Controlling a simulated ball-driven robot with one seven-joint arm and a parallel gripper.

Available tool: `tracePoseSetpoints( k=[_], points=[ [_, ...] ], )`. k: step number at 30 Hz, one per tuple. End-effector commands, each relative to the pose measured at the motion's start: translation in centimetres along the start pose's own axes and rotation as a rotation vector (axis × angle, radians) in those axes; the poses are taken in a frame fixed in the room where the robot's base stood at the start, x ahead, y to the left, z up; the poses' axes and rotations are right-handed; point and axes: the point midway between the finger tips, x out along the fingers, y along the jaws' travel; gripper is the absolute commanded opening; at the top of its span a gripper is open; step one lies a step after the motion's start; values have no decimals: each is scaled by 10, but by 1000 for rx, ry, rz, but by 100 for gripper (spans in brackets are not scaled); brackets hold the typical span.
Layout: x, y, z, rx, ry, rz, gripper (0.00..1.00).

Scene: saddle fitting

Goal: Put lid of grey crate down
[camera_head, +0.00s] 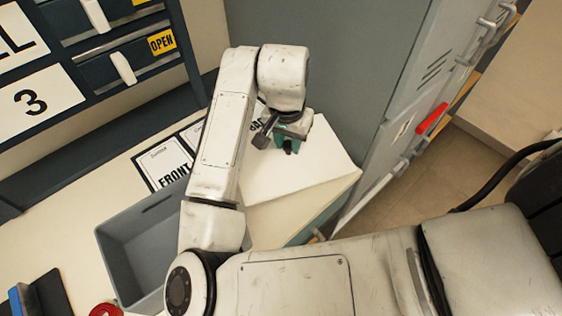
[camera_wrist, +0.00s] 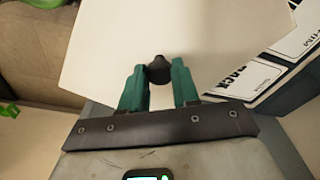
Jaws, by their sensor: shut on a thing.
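My gripper (camera_head: 289,146) has teal fingers, and they are shut on the black knob (camera_wrist: 159,70) of a white flat lid (camera_wrist: 215,35). In the head view the lid (camera_head: 310,165) is a pale panel below my gripper, at the right end of the table. I cannot tell whether it touches the surface below it. A grey crate (camera_head: 127,228) stands open on the table to the left, apart from the lid. My arm hides the crate's right side. The crate does not clearly show in the wrist view.
White cards marked FRONT (camera_head: 173,174) and BACK (camera_wrist: 247,78) lie beside the lid. A dark drawer cabinet (camera_head: 75,100) stands at the back left. Grey lockers (camera_head: 385,110) with a red handle (camera_head: 432,118) stand on the right. A red round thing (camera_head: 105,310) is near the crate.

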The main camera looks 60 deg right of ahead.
Motion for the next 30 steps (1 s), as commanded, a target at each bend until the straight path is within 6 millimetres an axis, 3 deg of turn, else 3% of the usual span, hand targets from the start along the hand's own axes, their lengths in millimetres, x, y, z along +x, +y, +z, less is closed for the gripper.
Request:
tracePoseSetpoints(
  k=[6,13,18,30],
  points=[
    [36,0,5,-2,-2,1,0],
    [52,0,7,-1,-2,0,0],
    [75,0,10,-2,-3,1,0],
    [84,0,10,0,0,0,0]
  ],
)
